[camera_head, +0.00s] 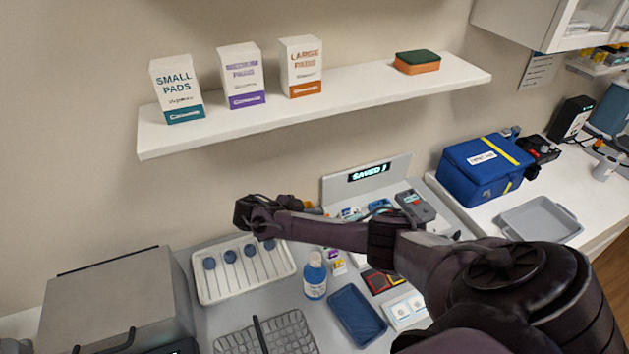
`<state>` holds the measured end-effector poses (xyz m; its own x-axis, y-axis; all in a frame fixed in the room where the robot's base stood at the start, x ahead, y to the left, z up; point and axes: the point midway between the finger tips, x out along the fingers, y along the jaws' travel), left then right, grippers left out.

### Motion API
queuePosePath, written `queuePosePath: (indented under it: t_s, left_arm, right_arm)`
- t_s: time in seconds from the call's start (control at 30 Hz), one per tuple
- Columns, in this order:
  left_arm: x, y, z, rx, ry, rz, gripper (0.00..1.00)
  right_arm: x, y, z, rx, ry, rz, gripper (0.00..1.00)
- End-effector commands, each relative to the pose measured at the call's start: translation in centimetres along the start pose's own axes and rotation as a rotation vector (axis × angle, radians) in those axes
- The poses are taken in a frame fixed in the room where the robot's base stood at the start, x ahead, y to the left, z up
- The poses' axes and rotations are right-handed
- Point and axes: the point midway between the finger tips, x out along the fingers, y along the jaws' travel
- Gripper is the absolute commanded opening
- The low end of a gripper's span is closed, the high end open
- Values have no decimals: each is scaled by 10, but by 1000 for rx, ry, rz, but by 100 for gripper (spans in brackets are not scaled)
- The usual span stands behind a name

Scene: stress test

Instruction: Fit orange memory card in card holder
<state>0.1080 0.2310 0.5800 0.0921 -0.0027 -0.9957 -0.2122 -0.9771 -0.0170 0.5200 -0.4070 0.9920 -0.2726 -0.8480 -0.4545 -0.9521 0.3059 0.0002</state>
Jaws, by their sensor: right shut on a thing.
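My right arm comes in from the right, and its gripper (258,217) is in the air above the back of the white tray. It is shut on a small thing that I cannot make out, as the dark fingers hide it. I cannot clearly pick out an orange memory card. A dark case with red and yellow-orange parts (382,281) lies on the counter below my forearm; it may be the card holder, but it is too small to be sure. My left gripper is not in view.
A white tray with blue knobs (204,290), a blue bottle (315,277), a blue tray (357,316) and a wire rack (285,335) crowd the counter. A display panel reads "SAVED 1" (338,188). A shelf (440,84) with boxes hangs above. A grey appliance (110,300) stands left.

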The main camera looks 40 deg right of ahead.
Motion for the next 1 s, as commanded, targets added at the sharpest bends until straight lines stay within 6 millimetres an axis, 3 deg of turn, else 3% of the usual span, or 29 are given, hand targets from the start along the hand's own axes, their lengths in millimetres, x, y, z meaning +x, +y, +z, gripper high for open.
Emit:
queuePosePath:
  t_s: [0.6, 1.0]
  left_arm:
    - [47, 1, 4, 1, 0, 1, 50]
    - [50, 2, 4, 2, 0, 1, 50]
  right_arm:
    - [22, 0, 44, -2, 0, -2, 0]
    - [24, 0, 47, -2, 0, -3, 0]
